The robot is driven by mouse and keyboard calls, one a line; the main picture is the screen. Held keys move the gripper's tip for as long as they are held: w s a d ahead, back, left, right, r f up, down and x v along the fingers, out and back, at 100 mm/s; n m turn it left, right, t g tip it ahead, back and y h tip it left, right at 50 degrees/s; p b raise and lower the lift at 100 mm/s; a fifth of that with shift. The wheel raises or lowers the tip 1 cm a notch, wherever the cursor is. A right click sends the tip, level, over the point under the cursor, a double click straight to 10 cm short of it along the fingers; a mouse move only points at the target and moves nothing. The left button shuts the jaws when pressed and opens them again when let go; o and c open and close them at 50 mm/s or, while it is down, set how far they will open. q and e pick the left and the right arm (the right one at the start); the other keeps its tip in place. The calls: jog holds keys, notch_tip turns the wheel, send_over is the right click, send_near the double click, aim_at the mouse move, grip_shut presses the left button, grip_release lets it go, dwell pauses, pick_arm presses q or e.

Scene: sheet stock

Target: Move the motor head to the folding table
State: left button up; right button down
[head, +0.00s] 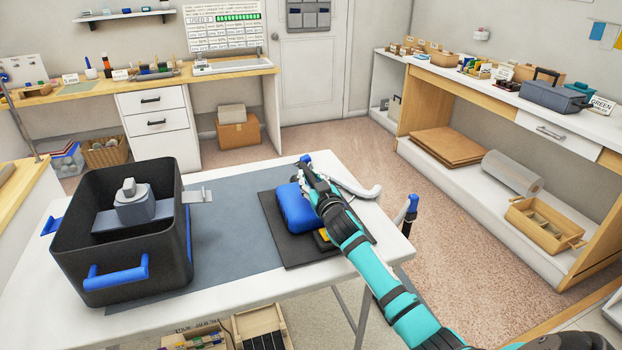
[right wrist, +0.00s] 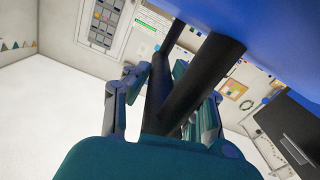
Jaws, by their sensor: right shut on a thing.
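The motor head appears to be the blue rounded body (head: 296,208) over the black pad on the white table; I cannot tell if it touches the pad. In the right wrist view its blue underside or side (right wrist: 275,35) fills the top right, with a black bar (right wrist: 205,80) running from it between my fingers. My right gripper (head: 312,180) is shut on that black bar; it also shows in the right wrist view (right wrist: 165,100). The white table (head: 235,310) with thin legs looks like the folding table. My left gripper is out of view.
A black tub (head: 120,262) with blue handles and a grey part (head: 135,204) inside stands at the table's left. A grey mat (head: 235,215) lies between, mostly clear. A pale curved hose (head: 355,185) lies beyond my gripper. A long workbench (head: 500,90) stands at the right.

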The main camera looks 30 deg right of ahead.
jog(key=shift+r, duration=0.3)
jog(key=c, duration=1)
grip_release()
jog(key=shift+o, duration=0.6)
jog(key=shift+f, duration=0.35)
jog(key=o, duration=0.9)
jog(key=shift+r, duration=0.1)
jog(key=shift+s, duration=0.15)
jog(key=shift+p+v, duration=1.55)
jog(key=shift+v, duration=1.45)
jog(key=p+v, duration=0.1)
jog(key=v, duration=0.2)
